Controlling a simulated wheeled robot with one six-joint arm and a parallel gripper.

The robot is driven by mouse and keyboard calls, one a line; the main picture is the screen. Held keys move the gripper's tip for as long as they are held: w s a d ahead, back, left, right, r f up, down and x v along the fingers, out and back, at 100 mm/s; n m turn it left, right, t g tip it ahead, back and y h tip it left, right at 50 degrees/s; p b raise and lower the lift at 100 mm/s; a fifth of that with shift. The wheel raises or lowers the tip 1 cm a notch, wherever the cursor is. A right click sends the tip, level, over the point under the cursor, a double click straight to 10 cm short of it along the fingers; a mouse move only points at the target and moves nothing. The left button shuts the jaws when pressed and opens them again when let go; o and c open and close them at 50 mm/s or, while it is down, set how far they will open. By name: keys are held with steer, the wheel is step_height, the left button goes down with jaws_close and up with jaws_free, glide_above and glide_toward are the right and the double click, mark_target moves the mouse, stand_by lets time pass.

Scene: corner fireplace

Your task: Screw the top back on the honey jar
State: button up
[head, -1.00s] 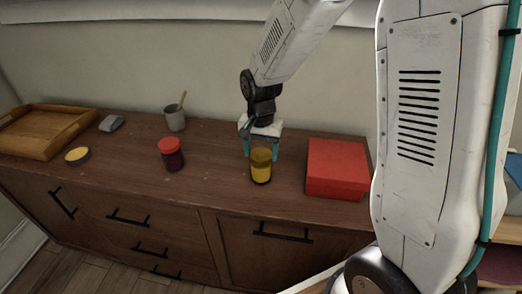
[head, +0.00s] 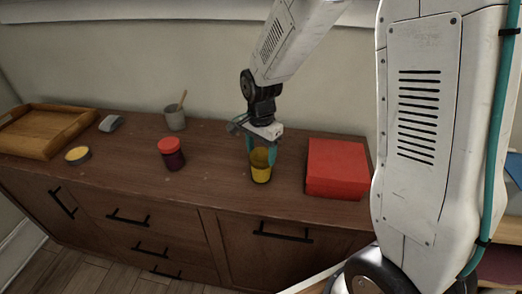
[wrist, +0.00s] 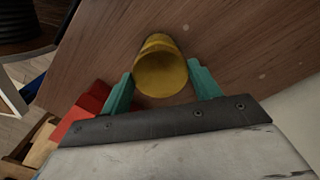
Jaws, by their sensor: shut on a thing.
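The honey jar (head: 261,175) stands upright near the front edge of the wooden cabinet top, left of the red box. A darker yellow top (head: 260,157) sits on its upper end; I cannot tell how tightly it is seated. My gripper (head: 261,151) reaches down from above, with its teal fingers on either side of the top, shut on it. In the wrist view, the yellow top (wrist: 160,74) lies between the two teal fingers, and the jar below it is mostly hidden.
A red box (head: 337,168) stands close on the right. On the left are a red-lidded dark jar (head: 171,155), a low round yellow-topped tin (head: 77,155), a grey cup with a stick (head: 175,118), a small grey object (head: 111,123) and a wooden tray (head: 40,133).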

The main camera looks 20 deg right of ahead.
steer(key=shift+m, duration=0.3)
steer(key=shift+m, duration=1.5)
steer(key=m, duration=0.3)
steer(key=o, duration=1.4)
